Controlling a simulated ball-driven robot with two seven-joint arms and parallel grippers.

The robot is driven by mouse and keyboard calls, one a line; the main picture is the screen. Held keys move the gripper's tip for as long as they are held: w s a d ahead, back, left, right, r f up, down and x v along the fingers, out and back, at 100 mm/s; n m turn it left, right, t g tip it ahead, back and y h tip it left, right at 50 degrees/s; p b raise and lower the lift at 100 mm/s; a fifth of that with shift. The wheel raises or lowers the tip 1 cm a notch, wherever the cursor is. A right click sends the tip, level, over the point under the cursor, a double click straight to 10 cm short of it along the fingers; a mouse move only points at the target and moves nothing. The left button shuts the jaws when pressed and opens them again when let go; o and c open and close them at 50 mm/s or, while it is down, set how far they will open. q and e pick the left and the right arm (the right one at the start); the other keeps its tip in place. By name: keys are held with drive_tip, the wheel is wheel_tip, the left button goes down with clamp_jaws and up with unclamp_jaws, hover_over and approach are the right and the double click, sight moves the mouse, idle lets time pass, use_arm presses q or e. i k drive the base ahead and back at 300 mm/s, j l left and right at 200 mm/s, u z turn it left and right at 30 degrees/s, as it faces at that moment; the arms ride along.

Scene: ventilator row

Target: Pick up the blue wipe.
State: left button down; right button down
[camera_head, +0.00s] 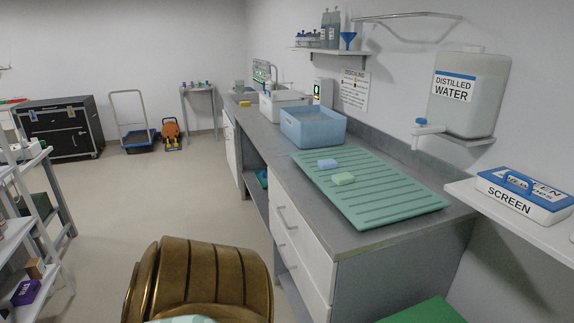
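Neither of my grippers shows in the head view.
A blue basin (313,126) stands behind the mat, with a white box (285,106) beyond it. A distilled water tank (468,95) and a screen box (523,194) stand on wall shelves at right. Open floor (150,205) lies left of the counter.

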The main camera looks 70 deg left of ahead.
sight(329, 163)
drive_tip(key=u, duration=5.35)
drive_tip(key=z, duration=3.25)
drive_tip(key=i+j+z, duration=0.15)
drive_tip(key=i+j, duration=0.85)
